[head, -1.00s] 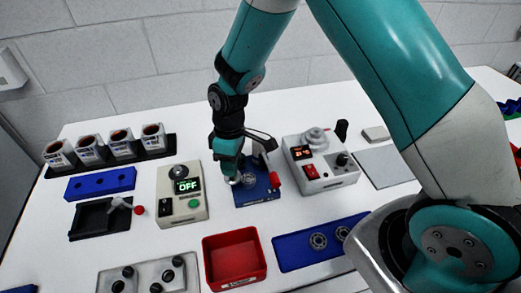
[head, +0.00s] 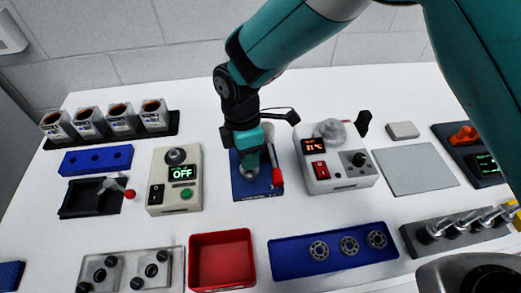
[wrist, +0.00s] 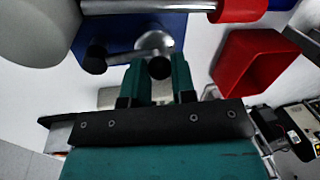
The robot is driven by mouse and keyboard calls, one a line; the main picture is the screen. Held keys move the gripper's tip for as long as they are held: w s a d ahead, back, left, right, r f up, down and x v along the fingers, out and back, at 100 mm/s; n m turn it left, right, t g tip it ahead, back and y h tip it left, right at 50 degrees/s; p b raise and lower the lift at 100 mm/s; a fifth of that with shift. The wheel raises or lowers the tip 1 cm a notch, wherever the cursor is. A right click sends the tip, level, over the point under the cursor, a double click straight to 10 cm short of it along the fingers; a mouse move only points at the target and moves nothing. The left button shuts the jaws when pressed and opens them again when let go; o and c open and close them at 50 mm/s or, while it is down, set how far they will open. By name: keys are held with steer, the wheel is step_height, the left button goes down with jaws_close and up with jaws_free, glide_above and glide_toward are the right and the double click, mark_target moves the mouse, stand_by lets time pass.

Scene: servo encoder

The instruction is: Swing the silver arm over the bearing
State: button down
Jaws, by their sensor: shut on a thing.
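The blue fixture (head: 240,187) stands mid-table between two instrument boxes, and its blue plate also shows in the wrist view (wrist: 178,27). The silver arm (wrist: 155,42) lies across it, with a small black knob (wrist: 158,67) at its near end. My gripper (head: 250,158) is low over the fixture. In the wrist view my teal fingers (wrist: 158,72) are shut on the black knob. A second lever with a red grip (head: 277,178) is at the fixture's right. I cannot make out a bearing in the fixture; loose bearings (head: 349,245) lie in the blue tray.
The OFF box (head: 158,190) is close on the left and the white box with a red switch (head: 330,180) close on the right. A red bin (head: 221,262) and the blue tray (head: 290,264) are in front. A grey mat (head: 415,170) lies farther right.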

steer(key=shift+r, duration=0.1)
stand_by(0.3)
steer(key=c, duration=0.9)
jaws_free()
steer(key=shift+c, duration=0.2)
steer(key=w+a+r+b, duration=0.1)
steer(key=w+r+b, duration=0.2)
steer(key=r, duration=1.4)
steer(key=shift+a, duration=0.15)
steer(key=s+d+r+m+y, duration=0.1)
steer(key=s+d+r+m, duration=0.1)
steer(key=d+m, duration=0.35)
steer(key=s+d+r+m+y, duration=0.1)
steer(key=s+d+r+m, duration=0.15)
steer(key=d, duration=0.55)
steer(key=s+d+f+m+t+y, duration=0.2)
steer(key=s+d+m, duration=0.5)
steer(key=s, duration=0.5)
steer(key=shift+d+f+m+y, duration=0.3)
steer(key=shift+d+y, duration=0.15)
steer(key=shift+y, duration=0.05)
